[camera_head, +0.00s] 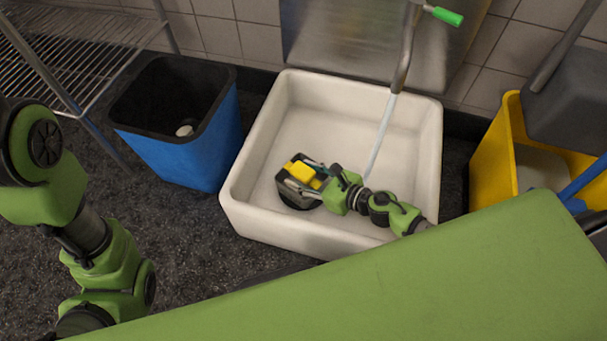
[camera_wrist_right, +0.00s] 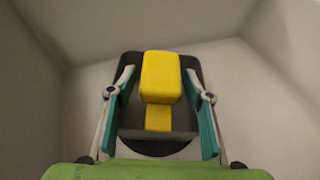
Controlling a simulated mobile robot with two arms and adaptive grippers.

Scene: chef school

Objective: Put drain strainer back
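A dark grey piece with a bright yellow block-shaped handle, which looks like the drain strainer (camera_head: 294,198), is in the white sink (camera_head: 328,92), left of its middle. My right gripper (camera_head: 305,174) reaches down into the sink at this piece. In the right wrist view, the strainer (camera_wrist_right: 160,80) lies between the teal fingers of the gripper (camera_wrist_right: 158,74). The fingers are spread wide, one on each side, clear of the yellow handle. Whether they touch the dark sides I cannot tell. The drain hole is not visible. My left arm shows at the left; its gripper is out of view.
A tap (camera_head: 405,50) with a green tip runs a thin stream of water into the sink. A blue bin (camera_head: 190,162) with a small white item inside stands left of the sink. A yellow bucket (camera_head: 488,145) stands at the right. A wire rack (camera_head: 75,45) is at the upper left.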

